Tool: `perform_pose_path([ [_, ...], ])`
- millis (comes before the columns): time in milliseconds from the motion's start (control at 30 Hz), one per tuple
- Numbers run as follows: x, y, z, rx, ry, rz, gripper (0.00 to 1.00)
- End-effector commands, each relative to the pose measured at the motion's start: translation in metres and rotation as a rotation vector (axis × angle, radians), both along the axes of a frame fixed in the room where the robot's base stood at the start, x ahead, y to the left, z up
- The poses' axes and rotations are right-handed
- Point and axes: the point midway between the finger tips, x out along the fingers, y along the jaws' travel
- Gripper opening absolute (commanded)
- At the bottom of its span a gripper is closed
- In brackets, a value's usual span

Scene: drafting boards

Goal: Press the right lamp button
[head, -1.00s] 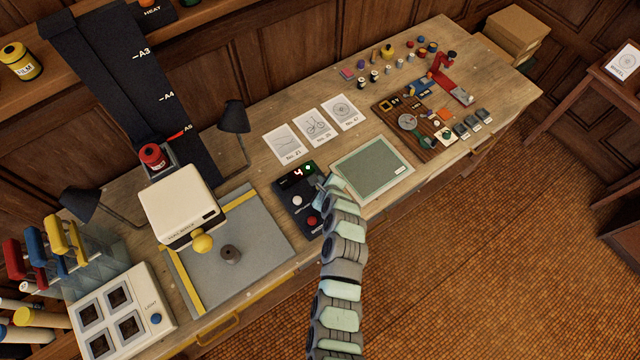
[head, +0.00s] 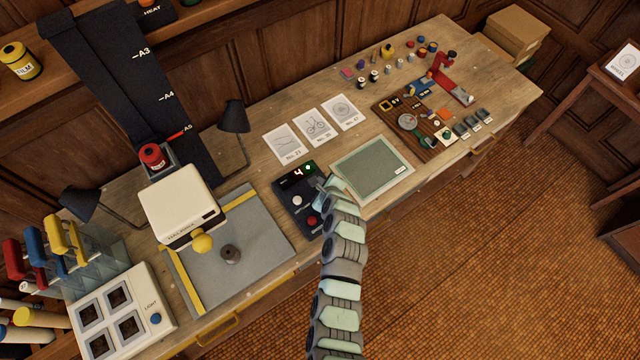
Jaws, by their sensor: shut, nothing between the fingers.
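A dark control panel (head: 282,194) lies on the bench, with a lit display reading 4 (head: 298,173), a white button (head: 297,200) and a red button (head: 312,220). My gripper (head: 322,187) is shut and empty at the panel's right edge, beside the green-grey pad; whether it touches either is hard to tell. The black right lamp (head: 233,117) stands behind the panel, and the black left lamp (head: 84,204) stands at the left. I cannot make out a button marked for the right lamp. A white box marked LIGHT (head: 168,335) has a blue button (head: 155,319) at front left.
A green-grey pad (head: 372,168) lies right of the panel. A cream projector-like box (head: 180,208) with a yellow knob and a grey mat (head: 265,235) are to the left. Picture cards (head: 317,127) lie behind. A wooden board with tools (head: 390,105) is farther right.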

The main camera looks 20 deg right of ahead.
Motion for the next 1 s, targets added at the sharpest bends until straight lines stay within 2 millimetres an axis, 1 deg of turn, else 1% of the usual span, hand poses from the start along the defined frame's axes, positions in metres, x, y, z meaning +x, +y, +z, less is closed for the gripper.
perform_pose_path([
  [67,-0.0001,-0.0001,-0.0027,0.0,0.0,0.0,0.0],
  [433,0.0002,0.0001,-0.0028,-0.001,-0.001,0.001,0.0],
  [1000,0.0004,0.0,-0.0092,0.0,-0.001,0.0,0.0],
])
